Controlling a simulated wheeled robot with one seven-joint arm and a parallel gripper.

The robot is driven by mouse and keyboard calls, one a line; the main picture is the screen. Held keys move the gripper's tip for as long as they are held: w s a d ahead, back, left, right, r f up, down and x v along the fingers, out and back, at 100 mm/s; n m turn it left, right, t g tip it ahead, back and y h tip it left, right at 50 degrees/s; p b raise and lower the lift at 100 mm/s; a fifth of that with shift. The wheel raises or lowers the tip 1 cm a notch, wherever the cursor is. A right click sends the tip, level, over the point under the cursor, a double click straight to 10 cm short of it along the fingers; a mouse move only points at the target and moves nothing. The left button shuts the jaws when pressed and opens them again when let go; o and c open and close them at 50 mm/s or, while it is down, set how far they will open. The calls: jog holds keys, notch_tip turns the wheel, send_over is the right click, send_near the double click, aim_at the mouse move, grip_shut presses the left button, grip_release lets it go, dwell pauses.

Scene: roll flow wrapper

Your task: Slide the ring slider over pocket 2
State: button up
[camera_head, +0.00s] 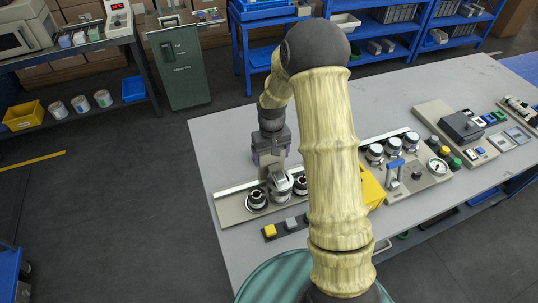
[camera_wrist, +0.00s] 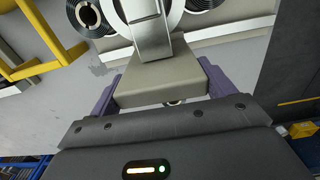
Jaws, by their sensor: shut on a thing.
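The ring slider (camera_head: 280,182) is a pale grey handle with a metal arm and a ring. It stands over the middle of the left fixture plate (camera_head: 232,209), between a left black-ringed pocket (camera_head: 257,198) and a right one (camera_head: 300,184). No pocket numbers are readable. My gripper (camera_head: 271,160) reaches down from above. In the wrist view my gripper (camera_wrist: 160,92) has its purple pads shut on the slider's handle (camera_wrist: 165,82), and the metal arm (camera_wrist: 150,35) runs to a ring cut off at the top edge. What lies under the ring is hidden.
A pale rail runs along the plate's back. Yellow and grey blocks (camera_head: 270,231) sit in front of it. A yellow bin (camera_head: 371,190) and a fixture with jars and a blue handle (camera_head: 396,164) stand to the right, partly behind my arm. The table's left end (camera_head: 215,150) is clear.

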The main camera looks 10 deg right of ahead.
dwell(0.3)
jog(key=o, duration=1.3)
notch_tip(320, 180, up, 17)
jog(key=b, duration=0.1)
jog(key=shift+a+r+b, duration=0.15)
jog(key=shift+r+b, duration=0.05)
jog(key=shift+b, duration=0.1)
jog(key=shift+w+f, duration=0.1)
jog(key=shift+w, duration=0.05)
jog(key=s+f+m+t, duration=0.1)
jog(key=s+f, duration=0.4)
jog(key=s, duration=1.4)
jog(key=shift+t, duration=0.8)
